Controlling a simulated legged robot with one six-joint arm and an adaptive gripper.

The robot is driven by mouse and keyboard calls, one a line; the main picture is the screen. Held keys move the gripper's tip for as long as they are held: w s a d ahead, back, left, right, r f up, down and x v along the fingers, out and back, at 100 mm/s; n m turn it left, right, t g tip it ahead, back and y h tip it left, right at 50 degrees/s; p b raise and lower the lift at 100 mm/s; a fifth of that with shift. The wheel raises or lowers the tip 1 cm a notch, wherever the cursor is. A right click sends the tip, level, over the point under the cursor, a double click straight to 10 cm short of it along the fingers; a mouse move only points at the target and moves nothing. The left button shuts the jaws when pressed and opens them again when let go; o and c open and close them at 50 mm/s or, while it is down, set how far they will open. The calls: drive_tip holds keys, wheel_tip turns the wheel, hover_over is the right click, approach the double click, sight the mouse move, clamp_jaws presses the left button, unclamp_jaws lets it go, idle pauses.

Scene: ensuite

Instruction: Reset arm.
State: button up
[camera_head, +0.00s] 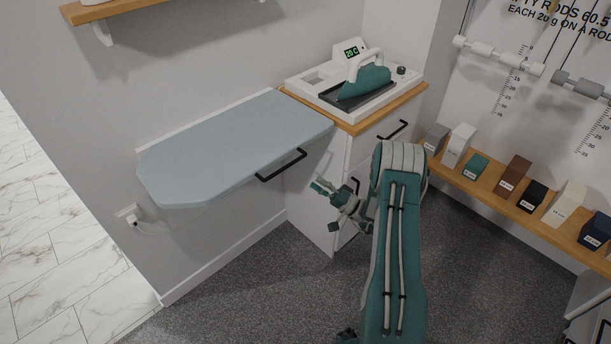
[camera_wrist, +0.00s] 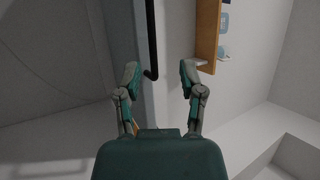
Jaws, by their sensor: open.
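My arm is stretched forward and bent in the head view. My gripper (camera_head: 326,190) is beside the white cabinet, just below the right end of the ironing board (camera_head: 235,140). In the wrist view, my gripper (camera_wrist: 157,80) has its two fingers spread wide apart with nothing between them. A black handle (camera_wrist: 151,40) shows beyond and between the fingers in that view. Part of my gripper is hidden by its angle in the head view.
The grey-blue board folds out from the wall and has a black front handle (camera_head: 281,165). A teal iron (camera_head: 366,80) rests on the white cabinet (camera_head: 312,205). Several blocks stand on a wooden shelf (camera_head: 485,187) at right. Dark carpet (camera_head: 240,285) lies open in front.

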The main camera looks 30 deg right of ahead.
drive_tip(key=shift+s+d+f, duration=0.2)
drive_tip(key=shift+s, duration=0.1)
drive_tip(key=s+a+r+n+g+h, duration=0.1)
drive_tip(key=s+a+r+n+g, duration=0.25)
drive_tip(key=a+r+g, duration=0.5)
drive_tip(key=s+a+r+n+g, duration=0.3)
drive_tip(key=s+a+r+g, duration=0.1)
drive_tip(key=a+r+g, duration=0.5)
drive_tip(key=s+r+t+h, duration=0.3)
drive_tip(key=s+h, duration=0.4)
drive_tip(key=s, duration=0.3)
drive_tip(key=s+r+t+h, duration=0.3)
drive_tip(key=s+r+h, duration=0.2)
drive_tip(key=s+h, duration=0.3)
drive_tip(key=shift+s+a+r, duration=0.25)
drive_tip(key=shift+s+r, duration=0.05)
drive_tip(key=shift+s, duration=0.8)
